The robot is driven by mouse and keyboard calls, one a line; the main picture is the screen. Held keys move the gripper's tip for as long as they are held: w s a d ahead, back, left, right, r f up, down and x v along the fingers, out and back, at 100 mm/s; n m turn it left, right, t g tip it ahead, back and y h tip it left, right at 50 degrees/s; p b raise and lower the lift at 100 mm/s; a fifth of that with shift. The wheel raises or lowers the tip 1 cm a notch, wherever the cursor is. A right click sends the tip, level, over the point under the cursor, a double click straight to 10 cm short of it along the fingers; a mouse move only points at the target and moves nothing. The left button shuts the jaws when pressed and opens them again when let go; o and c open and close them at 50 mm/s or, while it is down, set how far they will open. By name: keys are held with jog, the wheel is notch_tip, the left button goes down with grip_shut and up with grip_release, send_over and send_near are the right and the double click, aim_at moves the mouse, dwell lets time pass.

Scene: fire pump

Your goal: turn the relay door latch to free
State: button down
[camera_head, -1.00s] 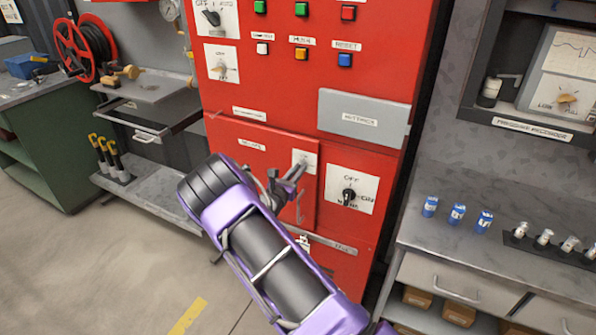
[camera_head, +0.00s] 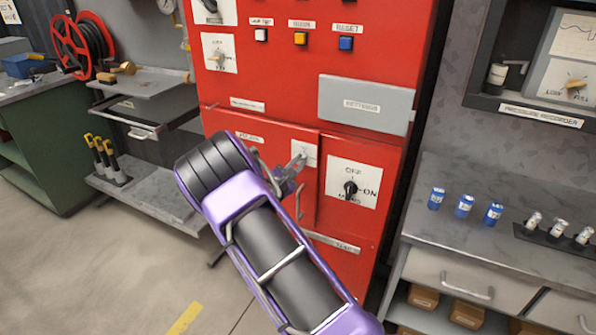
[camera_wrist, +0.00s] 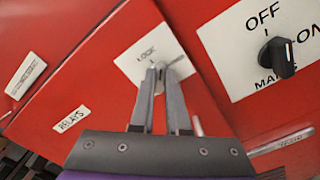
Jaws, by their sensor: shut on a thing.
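The relay door (camera_wrist: 105,70) is a red panel with a white "RELAYS" label in the wrist view; in the head view its lower part is hidden behind my arm. The latch plate (camera_wrist: 140,52) is white, marked "LOCK", at the door's upper right corner; it also shows in the head view (camera_head: 309,150). My gripper (camera_wrist: 160,72) is at this plate, its two fingers close together and shut on the latch, which is mostly hidden between them. A thin grey piece shows just right of the fingertips. The plate's other wording is hidden by the fingers.
Right of the door is a black OFF/ON/MAINS switch (camera_head: 350,190) on a white plate, close to my gripper. A grey settings cover (camera_head: 366,104) juts out above. A vertical door handle (camera_head: 299,202) is below the latch. A grey bench (camera_head: 470,235) stands at right.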

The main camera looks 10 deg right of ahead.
jog(key=m+b, duration=0.2)
jog(key=m, duration=0.2)
jog(key=shift+d+f+m, duration=0.1)
jog(key=shift+m, duration=2.8)
jog(key=c, duration=0.9)
grip_release()
jog(key=v, duration=1.7)
jog(key=shift+s+p, duration=0.2)
jog(key=shift+p, duration=0.1)
